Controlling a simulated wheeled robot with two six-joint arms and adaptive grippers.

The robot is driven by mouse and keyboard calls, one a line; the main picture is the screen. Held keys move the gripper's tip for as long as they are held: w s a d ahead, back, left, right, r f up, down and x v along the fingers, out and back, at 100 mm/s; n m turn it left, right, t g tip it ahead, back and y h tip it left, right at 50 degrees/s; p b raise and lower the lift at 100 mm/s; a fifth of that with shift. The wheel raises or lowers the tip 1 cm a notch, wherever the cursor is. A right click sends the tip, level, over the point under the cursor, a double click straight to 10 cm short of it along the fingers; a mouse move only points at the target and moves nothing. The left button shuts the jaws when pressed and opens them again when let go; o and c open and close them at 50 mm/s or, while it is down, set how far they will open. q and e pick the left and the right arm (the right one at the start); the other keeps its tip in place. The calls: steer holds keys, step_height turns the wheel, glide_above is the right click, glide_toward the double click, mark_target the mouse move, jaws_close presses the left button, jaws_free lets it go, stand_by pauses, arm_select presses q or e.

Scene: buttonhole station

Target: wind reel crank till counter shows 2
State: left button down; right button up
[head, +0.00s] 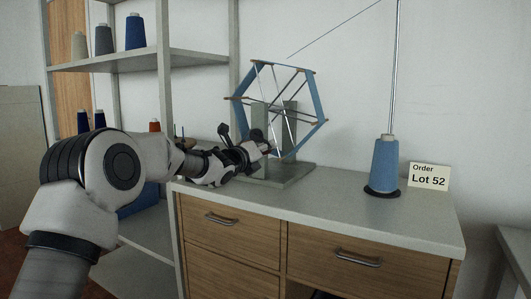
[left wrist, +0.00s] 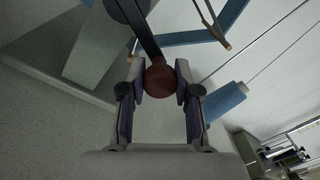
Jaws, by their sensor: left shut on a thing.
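The reel (head: 318,100) stands on the cabinet top, a frame with blue bars and thin spokes on a grey stand (head: 290,178). Its crank arm (left wrist: 140,28) is dark and ends in a round reddish-brown knob (left wrist: 160,80). My left gripper (head: 264,148) reaches the crank from the left in the head view. In the left wrist view my left gripper (left wrist: 160,85) is shut on the crank knob, with a finger on each side. No counter reading is legible in either view. My right gripper is not in view.
A blue thread cone (head: 384,165) stands on a dark base at the right, by a thin upright rod (head: 398,70). A card reading "Order Lot 52" (head: 429,176) stands beside it. Shelves (head: 140,59) with several cones are at the left. The counter's front (head: 330,215) is clear.

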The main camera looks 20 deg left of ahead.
arm_select(q)
steer(key=c, duration=0.8)
jaws_free()
